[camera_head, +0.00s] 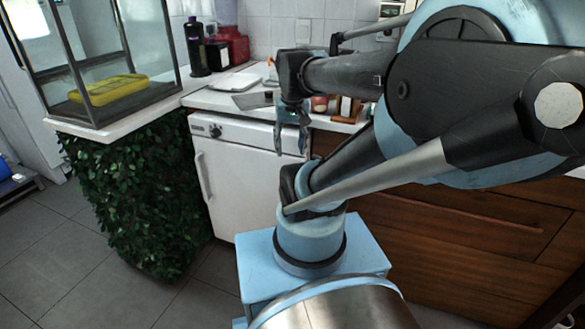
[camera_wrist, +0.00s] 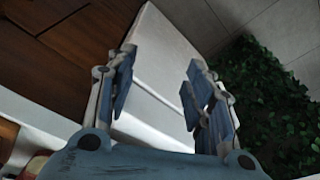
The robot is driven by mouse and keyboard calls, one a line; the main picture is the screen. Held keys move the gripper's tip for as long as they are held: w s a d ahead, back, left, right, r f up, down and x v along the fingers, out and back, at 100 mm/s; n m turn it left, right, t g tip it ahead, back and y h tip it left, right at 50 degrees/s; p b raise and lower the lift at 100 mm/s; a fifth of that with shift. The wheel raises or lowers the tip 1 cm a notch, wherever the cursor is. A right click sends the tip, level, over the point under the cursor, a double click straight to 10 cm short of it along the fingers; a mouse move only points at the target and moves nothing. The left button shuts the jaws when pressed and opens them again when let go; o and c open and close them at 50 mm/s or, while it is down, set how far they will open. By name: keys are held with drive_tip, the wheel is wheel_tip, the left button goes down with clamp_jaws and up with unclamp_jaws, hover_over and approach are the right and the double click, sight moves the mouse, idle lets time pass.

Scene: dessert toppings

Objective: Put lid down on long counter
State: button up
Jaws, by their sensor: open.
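My gripper (camera_head: 290,140) hangs in front of the white counter's front edge in the head view, fingers pointing down. In the wrist view my gripper (camera_wrist: 157,88) has its fingers spread apart, with nothing between them. The white counter (camera_head: 206,101) runs along the wall behind it. A flat grey piece (camera_head: 248,101) with a small dark part beside it lies on the counter left of my gripper; it may be the lid, but I cannot tell. No lid shows in the wrist view.
A white plate or tray (camera_head: 236,82), a dark bottle (camera_head: 196,48) and a red container (camera_head: 236,44) stand at the back of the counter. A glass case (camera_head: 152,50) with a yellow tray (camera_head: 108,90) stands left. Below are a white appliance (camera_head: 240,180) and leafy greenery (camera_head: 140,200).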

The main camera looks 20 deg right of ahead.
drive_tip(key=s+f+n, duration=0.1)
drive_tip(key=s+f, duration=0.3)
drive_tip(key=f, duration=0.2)
drive_tip(key=shift+s, duration=0.2)
drive_tip(key=shift+a, duration=0.1)
drive_tip(key=shift+w+f, duration=0.15)
drive_tip(key=shift+w, duration=0.3)
idle(0.4)
drive_tip(key=c, duration=0.4)
drive_tip(key=shift+o, duration=0.2)
